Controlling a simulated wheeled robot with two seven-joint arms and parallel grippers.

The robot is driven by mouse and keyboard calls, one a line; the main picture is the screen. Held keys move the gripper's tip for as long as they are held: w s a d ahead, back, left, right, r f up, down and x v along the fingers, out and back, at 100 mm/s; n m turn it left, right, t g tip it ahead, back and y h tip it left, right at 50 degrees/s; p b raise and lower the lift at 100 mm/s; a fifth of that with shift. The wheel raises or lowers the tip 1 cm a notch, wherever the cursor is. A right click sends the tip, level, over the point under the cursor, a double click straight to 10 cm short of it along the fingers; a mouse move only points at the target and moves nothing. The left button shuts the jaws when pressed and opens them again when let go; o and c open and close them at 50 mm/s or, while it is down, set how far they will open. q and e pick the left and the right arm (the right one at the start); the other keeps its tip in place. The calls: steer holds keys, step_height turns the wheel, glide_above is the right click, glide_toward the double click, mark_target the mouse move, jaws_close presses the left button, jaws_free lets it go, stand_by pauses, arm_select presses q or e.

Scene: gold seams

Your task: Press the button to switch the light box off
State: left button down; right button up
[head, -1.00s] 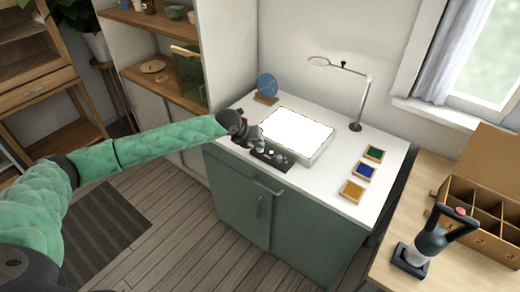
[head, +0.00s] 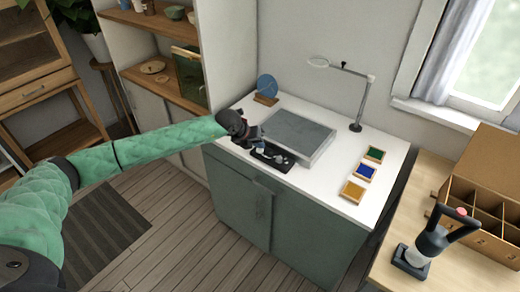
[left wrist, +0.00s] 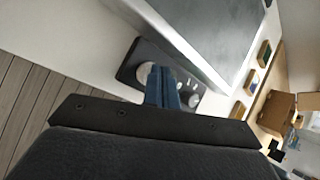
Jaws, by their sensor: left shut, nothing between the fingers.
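The light box (head: 300,132) lies on the white counter with a dark grey, unlit top; it also shows in the left wrist view (left wrist: 215,30). A black control panel (head: 273,157) with pale round knobs or buttons lies along its front; the left wrist view shows the panel (left wrist: 128,74) too. My left gripper (head: 258,146) is shut and empty, its fingertips over the panel. In the left wrist view the fingers (left wrist: 162,80) cover part of the panel, so I cannot tell whether they touch a button. My right gripper is not in view.
A lamp with a ring head (head: 366,95) stands behind the box. Green (head: 374,153), blue (head: 364,172) and amber (head: 352,191) square pieces lie to the right. A blue disc on a stand (head: 267,87) is at the back left. A wooden compartment box (head: 487,205) stands on the right table.

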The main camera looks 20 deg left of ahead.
mark_target(258, 150)
arm_select(q)
steer(key=shift+r, duration=0.65)
steer(key=shift+r+p, duration=0.65)
steer(key=shift+r, duration=1.85)
